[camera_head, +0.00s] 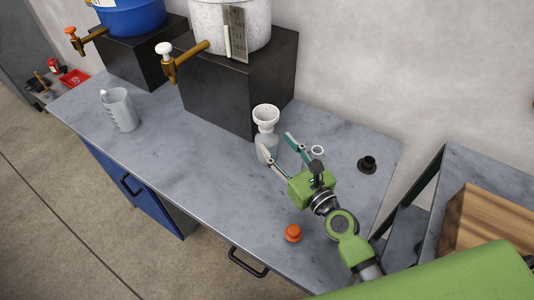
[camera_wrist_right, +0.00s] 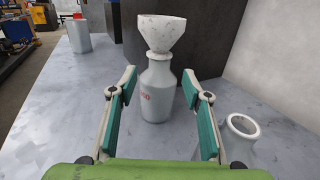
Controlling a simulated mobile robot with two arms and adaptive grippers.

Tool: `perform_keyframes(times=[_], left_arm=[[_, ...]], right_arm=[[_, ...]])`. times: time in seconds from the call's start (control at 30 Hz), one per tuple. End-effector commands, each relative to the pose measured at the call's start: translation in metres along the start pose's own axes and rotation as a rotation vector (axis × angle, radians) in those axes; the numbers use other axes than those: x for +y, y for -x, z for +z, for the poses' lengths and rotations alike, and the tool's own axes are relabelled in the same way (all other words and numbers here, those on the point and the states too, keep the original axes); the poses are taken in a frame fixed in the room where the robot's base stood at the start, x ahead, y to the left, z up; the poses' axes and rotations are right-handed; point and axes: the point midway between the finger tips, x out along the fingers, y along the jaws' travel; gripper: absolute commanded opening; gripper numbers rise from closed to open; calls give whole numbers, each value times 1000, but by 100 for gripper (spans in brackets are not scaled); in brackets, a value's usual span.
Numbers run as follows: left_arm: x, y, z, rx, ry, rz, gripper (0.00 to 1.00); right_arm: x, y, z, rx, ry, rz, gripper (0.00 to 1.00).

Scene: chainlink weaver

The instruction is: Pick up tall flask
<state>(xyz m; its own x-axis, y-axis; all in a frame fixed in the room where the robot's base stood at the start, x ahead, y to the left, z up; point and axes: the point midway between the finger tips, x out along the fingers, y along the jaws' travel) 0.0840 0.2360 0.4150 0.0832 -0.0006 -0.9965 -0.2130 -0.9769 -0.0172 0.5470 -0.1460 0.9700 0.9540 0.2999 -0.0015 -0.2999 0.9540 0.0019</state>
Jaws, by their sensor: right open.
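A tall white flask (camera_head: 265,141) with red marking stands upright on the grey worktop, with a pale funnel (camera_head: 266,115) in its mouth. In the right wrist view the flask (camera_wrist_right: 160,92) is straight ahead, in line with the gap between the fingers. My right gripper (camera_head: 277,144) is open and empty, its fingertips close to the flask; I cannot tell if they touch it. A second white vessel (camera_wrist_right: 240,145) with an open round mouth stands just outside the right-hand finger; in the head view mainly its rim (camera_head: 318,150) shows. My left gripper is out of view.
A grey measuring jug (camera_head: 120,110) stands at the left. Black blocks behind carry a blue tank (camera_head: 130,17) and a white tank (camera_head: 215,22) with taps. An orange cap (camera_head: 293,233) and a black fitting (camera_head: 367,164) lie near my right arm. The left worktop is mostly clear.

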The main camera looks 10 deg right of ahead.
Motion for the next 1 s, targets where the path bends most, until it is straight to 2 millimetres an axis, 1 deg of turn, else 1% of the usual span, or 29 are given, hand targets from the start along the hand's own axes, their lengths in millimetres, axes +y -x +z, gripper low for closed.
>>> perform_keyframes(times=[0.03,0.13,0.2,0.4,0.5,0.6,0.8,0.83,0.87,0.9,0.97,1.0], left_arm=[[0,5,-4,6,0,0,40],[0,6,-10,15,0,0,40],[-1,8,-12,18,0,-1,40],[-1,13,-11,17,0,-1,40],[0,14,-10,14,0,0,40],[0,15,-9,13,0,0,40],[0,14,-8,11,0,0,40],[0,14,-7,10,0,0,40],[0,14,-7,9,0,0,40],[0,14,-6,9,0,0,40],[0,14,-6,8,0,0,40],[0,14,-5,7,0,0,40]], right_arm=[[0,-5,6,-4,0,-1,44],[0,-10,5,-3,1,-1,44],[0,-17,6,-3,1,0,44],[0,-50,6,-4,1,0,44],[0,-61,6,-3,1,-1,44],[0,-66,4,-2,0,0,44],[0,-66,4,-2,0,0,44],[0,-66,4,-2,1,0,39],[0,-66,4,-2,0,0,31],[0,-66,4,-2,1,0,21],[0,-66,4,-2,1,0,6],[0,-66,4,-2,1,0,0]])
